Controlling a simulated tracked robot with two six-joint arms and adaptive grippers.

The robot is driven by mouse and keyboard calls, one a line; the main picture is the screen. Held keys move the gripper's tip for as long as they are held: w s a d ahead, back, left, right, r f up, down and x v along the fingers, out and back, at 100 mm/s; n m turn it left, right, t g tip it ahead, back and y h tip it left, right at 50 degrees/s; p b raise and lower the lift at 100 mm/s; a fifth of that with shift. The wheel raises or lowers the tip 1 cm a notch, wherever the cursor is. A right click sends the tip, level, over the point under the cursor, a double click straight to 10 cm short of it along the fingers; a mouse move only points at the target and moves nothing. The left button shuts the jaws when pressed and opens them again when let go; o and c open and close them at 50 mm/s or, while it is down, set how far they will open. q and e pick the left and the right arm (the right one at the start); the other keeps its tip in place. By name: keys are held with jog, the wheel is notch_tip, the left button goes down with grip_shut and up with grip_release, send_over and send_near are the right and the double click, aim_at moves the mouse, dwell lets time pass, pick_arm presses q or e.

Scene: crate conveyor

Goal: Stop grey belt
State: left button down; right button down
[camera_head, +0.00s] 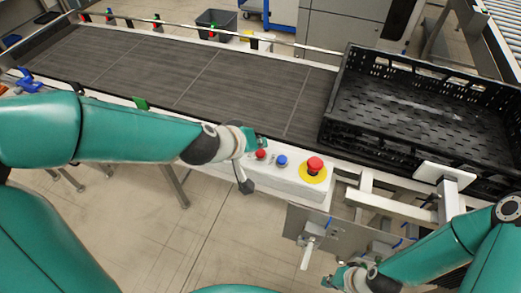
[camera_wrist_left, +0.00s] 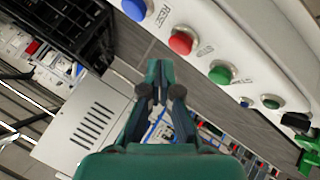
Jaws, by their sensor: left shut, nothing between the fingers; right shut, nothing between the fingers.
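The grey belt (camera_head: 215,75) runs across the back of the head view. On its near side is a white control box (camera_head: 290,178) with a red button (camera_head: 261,154), a blue button (camera_head: 282,160) and a red mushroom button (camera_head: 315,165) on a yellow disc. My left gripper (camera_head: 254,141) is shut and empty above the box's left end, close to the red button. The left wrist view shows the red button (camera_wrist_left: 181,43), blue button (camera_wrist_left: 133,8) and green button (camera_wrist_left: 220,73) beside the shut fingers (camera_wrist_left: 158,70); contact cannot be told. My right gripper (camera_head: 342,277) is shut and empty, low at the bottom.
A black crate (camera_head: 335,125) sits at the belt's right end. A metal rail (camera_head: 285,43) runs along the belt's far side. A grey plate (camera_head: 318,225) on the frame stands near my right gripper. The floor left of it is clear.

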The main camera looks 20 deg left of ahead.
aim_at(259, 154)
pick_arm(q)
jog(key=shift+r+p, duration=2.25)
jog(key=shift+r, duration=0.2)
jog(key=shift+f, duration=0.1)
